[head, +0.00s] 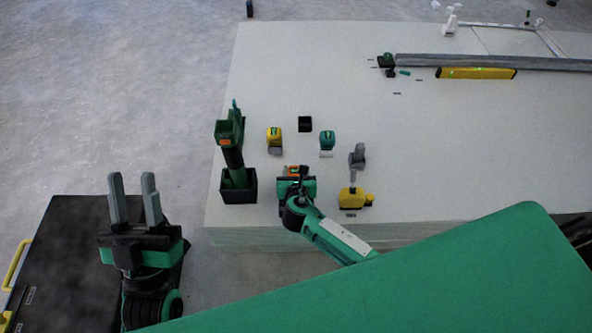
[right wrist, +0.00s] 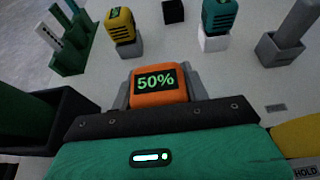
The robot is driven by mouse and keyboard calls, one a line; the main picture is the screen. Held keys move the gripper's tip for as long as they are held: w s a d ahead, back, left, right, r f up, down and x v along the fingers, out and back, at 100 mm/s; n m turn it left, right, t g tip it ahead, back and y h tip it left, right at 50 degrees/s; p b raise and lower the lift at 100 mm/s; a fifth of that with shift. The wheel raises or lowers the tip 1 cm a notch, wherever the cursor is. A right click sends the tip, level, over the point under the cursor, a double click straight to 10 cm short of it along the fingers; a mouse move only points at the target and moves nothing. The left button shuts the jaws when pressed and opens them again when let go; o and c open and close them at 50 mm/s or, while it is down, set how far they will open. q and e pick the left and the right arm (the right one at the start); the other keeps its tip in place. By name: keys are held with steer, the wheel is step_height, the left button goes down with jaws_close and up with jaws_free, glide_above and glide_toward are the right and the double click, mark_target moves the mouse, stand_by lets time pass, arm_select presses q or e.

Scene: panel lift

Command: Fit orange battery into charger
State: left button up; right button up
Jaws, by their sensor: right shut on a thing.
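The orange battery (right wrist: 158,90) shows a green "50%" on its dark display in the right wrist view. My right gripper (head: 293,171) is shut on it, with a grey finger on each side. In the head view the orange battery (head: 293,170) shows small at the gripper, near the table's front edge. A black block (head: 305,124) stands behind it with nothing on it; I cannot tell if it is the charger. A yellow battery (head: 274,134) sits on a grey base, and a teal battery (head: 327,137) on a white base. My left gripper (head: 133,195) is open and empty, left of the table.
A green tool (head: 230,128) stands in a black holder (head: 238,194) to the left. A grey and yellow device (head: 354,198) stands close on the right. A yellow level (head: 475,73) and a long grey bar (head: 490,62) lie at the back right. The table's middle is clear.

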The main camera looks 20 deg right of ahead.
steer(key=shift+p, duration=0.4)
stand_by(0.6)
steer(key=shift+f, duration=0.1)
steer(key=o, duration=1.2)
steer(key=shift+c, duration=0.2)
steer(key=p+v, duration=0.4)
steer(key=v, duration=0.9)
steer(key=shift+s, duration=0.35)
steer(key=shift+a, duration=0.15)
